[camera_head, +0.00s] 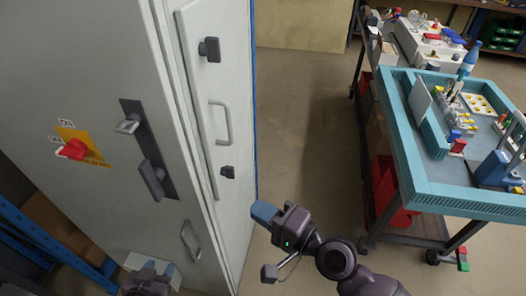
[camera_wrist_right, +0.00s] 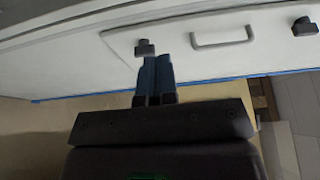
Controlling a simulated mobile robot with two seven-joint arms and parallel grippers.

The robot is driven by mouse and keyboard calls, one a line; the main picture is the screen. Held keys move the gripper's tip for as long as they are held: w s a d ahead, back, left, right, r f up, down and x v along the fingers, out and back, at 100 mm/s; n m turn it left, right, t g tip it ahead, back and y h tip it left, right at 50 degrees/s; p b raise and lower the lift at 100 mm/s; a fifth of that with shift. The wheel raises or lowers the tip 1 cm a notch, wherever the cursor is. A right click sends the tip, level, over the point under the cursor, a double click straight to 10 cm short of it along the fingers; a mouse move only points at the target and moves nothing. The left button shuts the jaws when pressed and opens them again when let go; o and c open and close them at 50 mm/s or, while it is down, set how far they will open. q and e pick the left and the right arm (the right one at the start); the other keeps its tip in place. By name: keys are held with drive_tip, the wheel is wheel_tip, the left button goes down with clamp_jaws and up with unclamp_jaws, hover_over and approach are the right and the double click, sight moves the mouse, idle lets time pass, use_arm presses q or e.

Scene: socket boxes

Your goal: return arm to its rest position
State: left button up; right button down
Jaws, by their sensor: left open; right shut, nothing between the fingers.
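My right gripper (camera_head: 264,212) is in front of the grey cabinet's door side (camera_head: 215,130), low and right of a dark knob (camera_head: 227,172). In the right wrist view its two blue fingers (camera_wrist_right: 156,68) are pressed together with nothing between them, pointing at the white door. A dark knob (camera_wrist_right: 145,47) appears just beyond the fingertips there; the head view shows a gap between gripper and knob. My left gripper (camera_head: 158,268) is at the bottom edge, in front of the cabinet's lower front; it is open, mostly cut off, and I see nothing held in it.
The cabinet has a red rotary switch (camera_head: 73,149), a dark latch handle (camera_head: 151,180) and a door handle (camera_head: 221,122). A cart with a teal-rimmed tray (camera_head: 405,150) of parts stands at right. Bare floor (camera_head: 305,130) lies between. Blue shelving (camera_head: 50,245) is at lower left.

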drive_tip(key=w+d+f+n+t+h, duration=0.2)
drive_tip(key=w+d+f+n+h, duration=0.15)
drive_tip(key=d, duration=0.35)
drive_tip(key=w+d+f+n+t+h, duration=0.25)
drive_tip(key=d+f+n+h, duration=0.2)
drive_tip(key=d, duration=0.25)
drive_tip(key=s+d+f+g+h, duration=0.1)
drive_tip(key=s+d+f+h, duration=0.2)
drive_tip(key=s+d+f, duration=0.2)
drive_tip(key=s+d+f+g+h, duration=0.1)
drive_tip(key=s+d+f+h, duration=0.3)
drive_tip(key=d, duration=0.7)
drive_tip(key=shift+s+d+f+m+h, duration=0.15)
drive_tip(key=shift+s+f+m+h, duration=0.2)
drive_tip(key=shift+s+f, duration=1.3)
drive_tip(key=shift+v, duration=0.75)
